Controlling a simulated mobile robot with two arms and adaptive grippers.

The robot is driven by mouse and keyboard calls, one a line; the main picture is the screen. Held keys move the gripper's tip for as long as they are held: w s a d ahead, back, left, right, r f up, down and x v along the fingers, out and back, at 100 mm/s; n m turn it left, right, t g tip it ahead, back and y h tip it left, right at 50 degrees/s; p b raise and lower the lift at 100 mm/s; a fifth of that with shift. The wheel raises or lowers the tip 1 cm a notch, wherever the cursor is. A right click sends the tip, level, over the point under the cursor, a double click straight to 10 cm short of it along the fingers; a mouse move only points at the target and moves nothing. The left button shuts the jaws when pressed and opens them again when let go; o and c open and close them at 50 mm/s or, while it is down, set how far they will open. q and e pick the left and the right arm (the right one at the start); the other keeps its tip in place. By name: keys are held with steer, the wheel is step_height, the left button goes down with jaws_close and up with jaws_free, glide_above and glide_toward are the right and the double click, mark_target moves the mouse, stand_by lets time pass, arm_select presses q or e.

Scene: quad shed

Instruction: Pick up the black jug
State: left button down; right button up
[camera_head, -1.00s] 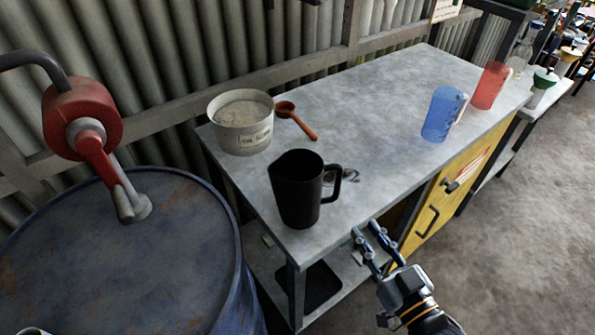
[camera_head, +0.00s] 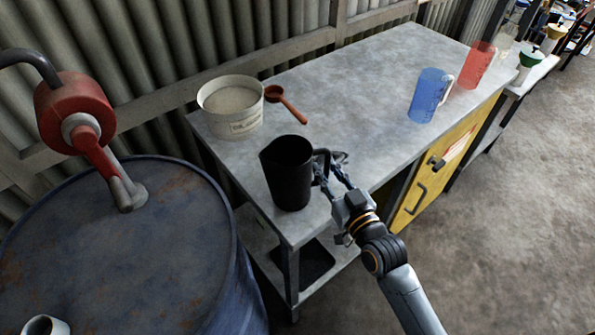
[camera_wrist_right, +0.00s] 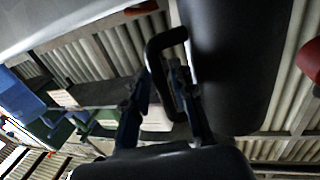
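The black jug (camera_head: 288,178) stands upright on the near end of the grey table (camera_head: 352,80), its handle (camera_head: 322,160) pointing right. My right gripper (camera_head: 331,172) is at the handle, with its fingers apart. In the right wrist view, the handle (camera_wrist_right: 165,70) lies between the two fingers of the right gripper (camera_wrist_right: 165,95), and the jug's dark body (camera_wrist_right: 232,65) fills the upper right. I cannot tell whether either finger touches the handle. My left gripper is not in view.
A white tub (camera_head: 231,108) of powder and an orange scoop (camera_head: 286,102) sit behind the jug. A blue jug (camera_head: 427,96) and a red jug (camera_head: 475,66) stand further right. A blue drum (camera_head: 150,255) with a red pump (camera_head: 77,110) is at the left.

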steer(key=shift+w+a, duration=0.1)
steer(key=shift+w, duration=0.15)
steer(key=shift+s, duration=0.1)
jaws_close()
steer(key=shift+r, duration=0.2)
